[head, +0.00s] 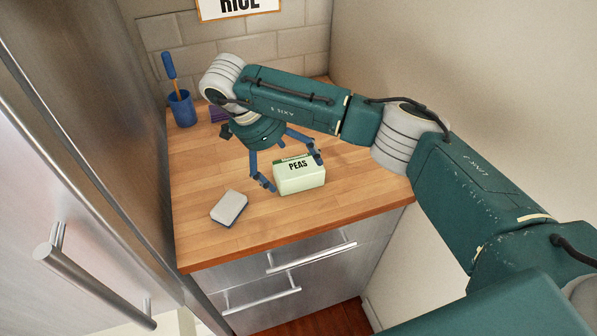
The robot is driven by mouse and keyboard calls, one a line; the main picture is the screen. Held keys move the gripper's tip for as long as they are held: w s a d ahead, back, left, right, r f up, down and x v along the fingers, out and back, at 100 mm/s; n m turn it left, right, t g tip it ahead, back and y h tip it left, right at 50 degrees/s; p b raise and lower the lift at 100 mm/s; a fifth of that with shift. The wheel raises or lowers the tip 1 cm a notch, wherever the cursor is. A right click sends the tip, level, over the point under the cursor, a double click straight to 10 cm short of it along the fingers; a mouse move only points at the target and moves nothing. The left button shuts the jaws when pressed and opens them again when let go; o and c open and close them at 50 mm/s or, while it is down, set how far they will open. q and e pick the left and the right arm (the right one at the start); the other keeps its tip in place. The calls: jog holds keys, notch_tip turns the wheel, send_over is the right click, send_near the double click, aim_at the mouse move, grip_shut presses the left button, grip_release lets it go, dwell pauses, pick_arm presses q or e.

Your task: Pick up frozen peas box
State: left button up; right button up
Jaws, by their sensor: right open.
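The frozen peas box (300,179) is pale green with "PEAS" in dark letters. It stands on the wooden counter (215,165), near the front right. My right gripper (291,172) is open, with its blue fingers reaching down around the box. One finger is at the box's left side and the other at its upper right corner. I cannot tell whether either finger touches the box. My left gripper is not in view.
A grey and white sponge-like block (229,208) lies left of the box. A blue cup (182,109) with a blue-handled utensil stands at the back left. A purple object (218,113) is partly hidden behind my right gripper. Steel drawers (290,268) are below; a steel door (85,150) is left.

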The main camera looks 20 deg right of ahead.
aim_at(297, 171)
jog(key=p+x, duration=0.2)
jog(key=x, duration=0.2)
jog(key=shift+d+f, duration=0.25)
jog(key=shift+f, duration=0.05)
jog(key=shift+w+d+f, duration=0.1)
jog(key=shift+f, duration=0.2)
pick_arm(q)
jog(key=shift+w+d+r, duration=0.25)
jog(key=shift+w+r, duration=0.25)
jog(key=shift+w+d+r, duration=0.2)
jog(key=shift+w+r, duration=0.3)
pick_arm(e)
jog(key=shift+f, duration=0.1)
pick_arm(q)
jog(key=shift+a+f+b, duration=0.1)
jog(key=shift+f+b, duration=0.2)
jog(key=shift+b, duration=0.05)
pick_arm(e)
jog(key=shift+f, duration=0.2)
jog(key=c, duration=1.5)
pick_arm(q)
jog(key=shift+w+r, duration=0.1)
pick_arm(e)
jog(key=shift+o, duration=0.2)
jog(key=shift+r, duration=0.1)
